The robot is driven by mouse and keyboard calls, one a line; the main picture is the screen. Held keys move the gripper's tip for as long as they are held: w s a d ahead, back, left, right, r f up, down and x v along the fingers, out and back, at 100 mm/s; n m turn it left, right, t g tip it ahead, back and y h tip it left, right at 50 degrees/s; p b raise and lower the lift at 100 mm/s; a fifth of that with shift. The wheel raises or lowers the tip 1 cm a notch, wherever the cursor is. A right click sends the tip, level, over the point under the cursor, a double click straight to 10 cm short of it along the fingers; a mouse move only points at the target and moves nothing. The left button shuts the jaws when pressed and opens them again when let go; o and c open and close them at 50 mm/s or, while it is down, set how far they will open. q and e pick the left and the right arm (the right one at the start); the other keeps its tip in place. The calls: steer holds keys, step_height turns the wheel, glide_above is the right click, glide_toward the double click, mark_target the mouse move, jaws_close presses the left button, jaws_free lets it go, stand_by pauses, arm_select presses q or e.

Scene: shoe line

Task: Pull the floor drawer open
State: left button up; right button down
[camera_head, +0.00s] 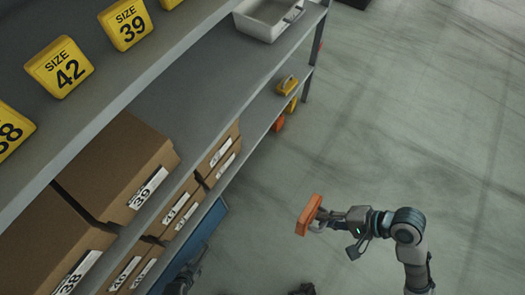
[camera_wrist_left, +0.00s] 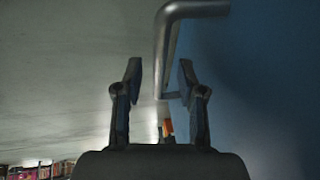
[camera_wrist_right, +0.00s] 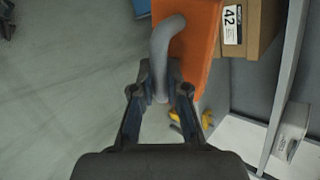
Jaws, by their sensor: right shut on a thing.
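The blue floor drawer (camera_head: 208,236) is at the bottom of the shelf in the head view, partly hidden by the shelf and my left arm. Its blue front (camera_wrist_left: 265,90) fills the right of the left wrist view, with a grey metal bar handle (camera_wrist_left: 167,45) standing off it. My left gripper (camera_head: 187,277) is beside the drawer; in the left wrist view its fingers (camera_wrist_left: 157,75) are apart, with the handle's lower end between the tips. I cannot tell if they touch. My right gripper (camera_wrist_right: 160,90) is shut on the grey handle of an orange object (camera_head: 309,215), held away from the shelf.
Shelves carry cardboard shoe boxes (camera_head: 118,165) and yellow size signs (camera_head: 60,67) on the left. A grey bin (camera_head: 262,22) is at the top. Yellow (camera_head: 287,86) and orange (camera_head: 278,124) items sit at the lower shelf's far end. The floor right of the shelf is mostly clear.

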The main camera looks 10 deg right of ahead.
arm_select(q)
steer(key=shift+w+f, duration=0.1)
steer(key=shift+f, duration=0.15)
arm_select(e)
steer(key=shift+f, duration=0.3)
arm_select(q)
steer(key=shift+w+r, duration=0.1)
arm_select(e)
steer(key=shift+s, duration=0.1)
arm_select(q)
jaws_close()
steer(key=shift+d, duration=0.1)
arm_select(e)
steer(key=shift+r, duration=0.1)
